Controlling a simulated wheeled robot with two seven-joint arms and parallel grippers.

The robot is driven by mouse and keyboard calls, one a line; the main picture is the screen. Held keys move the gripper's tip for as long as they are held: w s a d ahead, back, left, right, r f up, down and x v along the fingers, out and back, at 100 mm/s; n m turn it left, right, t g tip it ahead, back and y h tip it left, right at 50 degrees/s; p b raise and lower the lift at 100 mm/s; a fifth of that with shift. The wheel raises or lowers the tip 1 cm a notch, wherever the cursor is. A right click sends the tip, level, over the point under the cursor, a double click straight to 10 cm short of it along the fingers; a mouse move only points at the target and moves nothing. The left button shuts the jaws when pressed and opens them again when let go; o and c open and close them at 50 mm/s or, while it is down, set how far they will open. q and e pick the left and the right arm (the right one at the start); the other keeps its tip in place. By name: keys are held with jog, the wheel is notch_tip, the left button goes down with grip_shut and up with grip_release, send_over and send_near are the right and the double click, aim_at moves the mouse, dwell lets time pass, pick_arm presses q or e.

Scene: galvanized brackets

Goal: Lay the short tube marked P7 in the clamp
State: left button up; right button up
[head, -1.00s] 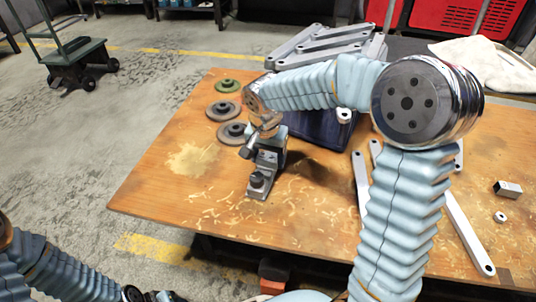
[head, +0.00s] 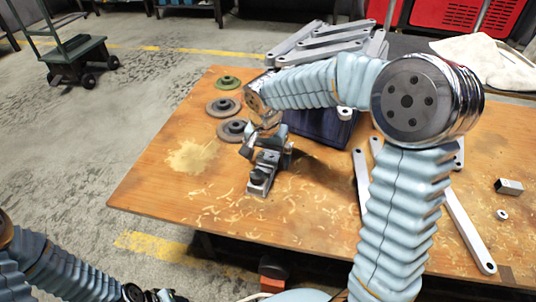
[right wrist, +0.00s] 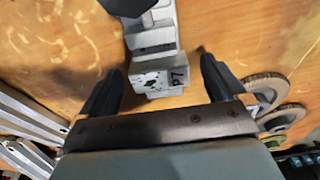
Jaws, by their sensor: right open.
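The short grey tube marked P7 (right wrist: 160,80) lies at the clamp's jaw end in the right wrist view, its marked face toward the camera. The clamp (right wrist: 150,33) is a grey metal vise. In the head view the clamp (head: 262,178) stands on the wooden table. My right gripper (right wrist: 160,88) is open, with one black finger on either side of the tube and gaps visible. In the head view my right gripper (head: 266,146) is over the clamp's far end and partly hides the tube. My left gripper (head: 150,295) barely shows at the bottom edge.
A dark blue bin (head: 318,128) stands behind the clamp, with several grey bars (head: 325,42) beyond. Round discs (head: 224,106) lie to the left. Long bars (head: 470,235), a small square tube (head: 508,187) and a washer (head: 502,214) lie to the right. The table's front left is clear.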

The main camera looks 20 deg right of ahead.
notch_tip(320, 180, up, 14)
jog(key=s+a+p, duration=0.1)
jog(key=p, duration=0.2)
jog(key=shift+f, duration=0.15)
jog(key=shift+s+a, duration=0.1)
